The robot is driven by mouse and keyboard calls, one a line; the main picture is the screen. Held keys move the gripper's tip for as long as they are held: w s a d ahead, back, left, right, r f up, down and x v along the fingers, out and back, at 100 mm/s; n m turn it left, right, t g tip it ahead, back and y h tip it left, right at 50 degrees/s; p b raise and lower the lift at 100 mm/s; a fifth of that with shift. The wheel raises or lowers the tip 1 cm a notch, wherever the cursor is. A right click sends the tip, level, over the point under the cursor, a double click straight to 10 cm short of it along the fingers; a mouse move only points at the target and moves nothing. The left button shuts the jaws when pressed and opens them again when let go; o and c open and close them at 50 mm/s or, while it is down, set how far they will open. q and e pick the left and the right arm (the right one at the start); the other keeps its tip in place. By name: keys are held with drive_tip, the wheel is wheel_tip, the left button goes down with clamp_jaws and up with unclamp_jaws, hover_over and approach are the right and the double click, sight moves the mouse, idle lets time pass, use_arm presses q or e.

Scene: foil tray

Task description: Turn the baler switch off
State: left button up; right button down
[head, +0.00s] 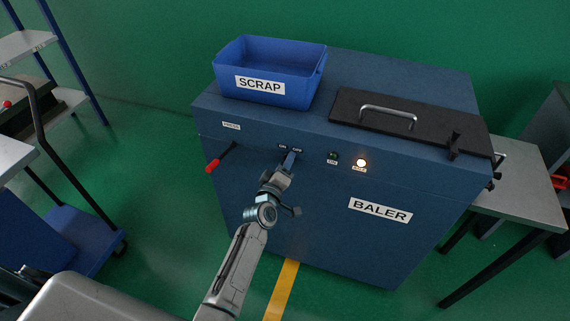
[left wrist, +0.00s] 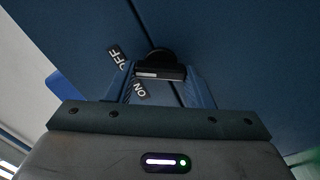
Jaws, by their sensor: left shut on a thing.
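The blue baler (head: 290,215) stands in the middle of the head view. Its dark switch knob (left wrist: 158,72) shows in the left wrist view, with a pale mark on its bar. An OFF label (left wrist: 117,55) and an ON label (left wrist: 140,92) sit beside the knob. I cannot tell for sure which label the mark points to. My left gripper (head: 289,160) is at the baler's front face, shut on the knob, one finger on either side of it. In the head view the gripper hides the knob. My right gripper is not in view.
A dark lamp (head: 333,157) and a lit lamp (head: 361,163) are right of the switch. A red-tipped press lever (head: 213,165) juts out to its left. A blue scrap bin (head: 275,75) and a black lid with a handle (head: 400,118) are on top. A side table (head: 520,180) stands right.

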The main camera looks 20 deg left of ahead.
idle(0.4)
use_arm(q)
drive_tip(key=o, duration=1)
drive_tip(key=s+b, duration=0.1)
drive_tip(key=s, duration=1)
drive_tip(key=shift+a+b, duration=0.2)
drive_tip(key=shift+b, duration=0.1)
drive_tip(key=shift+w, duration=0.1)
